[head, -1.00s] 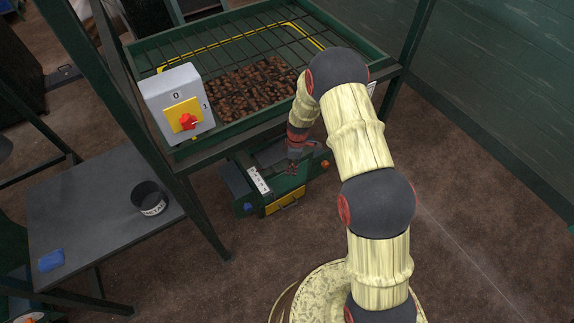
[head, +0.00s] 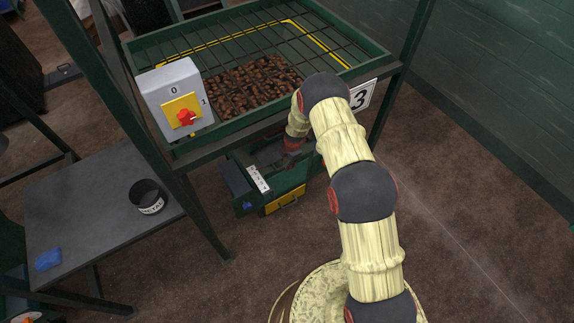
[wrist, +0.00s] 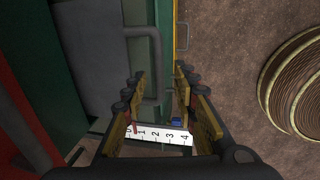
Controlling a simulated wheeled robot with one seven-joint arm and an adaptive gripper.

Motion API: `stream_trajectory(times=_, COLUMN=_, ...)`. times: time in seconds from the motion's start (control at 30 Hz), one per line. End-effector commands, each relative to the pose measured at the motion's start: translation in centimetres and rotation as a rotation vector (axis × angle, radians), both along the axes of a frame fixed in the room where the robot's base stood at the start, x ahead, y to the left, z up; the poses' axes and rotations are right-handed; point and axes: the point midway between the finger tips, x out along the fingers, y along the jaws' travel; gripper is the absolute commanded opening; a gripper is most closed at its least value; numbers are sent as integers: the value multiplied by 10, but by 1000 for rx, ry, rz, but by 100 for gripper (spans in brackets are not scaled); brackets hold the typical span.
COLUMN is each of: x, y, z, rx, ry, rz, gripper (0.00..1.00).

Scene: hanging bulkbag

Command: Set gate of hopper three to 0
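Hopper three is the green grated bin with the number 3 plate (head: 362,95) on its frame. Under it is the green gate unit (head: 243,208) with a white scale (head: 259,180) and a yellow front piece (head: 285,201). A grey bar handle (wrist: 150,45) runs down between the fingers in the picture, nearer the left ones. My gripper (wrist: 160,78) is open; contact with the handle cannot be told. In the head view, its fingers are hidden under the hopper.
A grey switch box (head: 172,83) with a red knob hangs on the hopper's left corner. A side table (head: 97,205) holds a black cup (head: 147,196) and a blue cloth-like item (head: 48,258). The hopper frame stands close above my arm. Floor at right is open.

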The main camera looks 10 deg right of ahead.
Motion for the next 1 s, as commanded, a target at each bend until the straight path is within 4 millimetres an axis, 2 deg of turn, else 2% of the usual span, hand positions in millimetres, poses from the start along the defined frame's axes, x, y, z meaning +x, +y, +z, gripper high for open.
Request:
stream_trajectory(times=0.03, x=1, y=0, z=-7, rx=0, ry=0, rz=0, gripper=29)
stream_trajectory(times=0.2, x=4, y=1, z=-16, rx=0, ry=-1, rz=-1, gripper=29)
stream_trajectory(times=0.47, x=4, y=1, z=-16, rx=0, ry=-1, rz=-1, gripper=29)
stream_trajectory(times=1.0, x=4, y=1, z=-16, rx=0, ry=0, rz=-1, gripper=0)
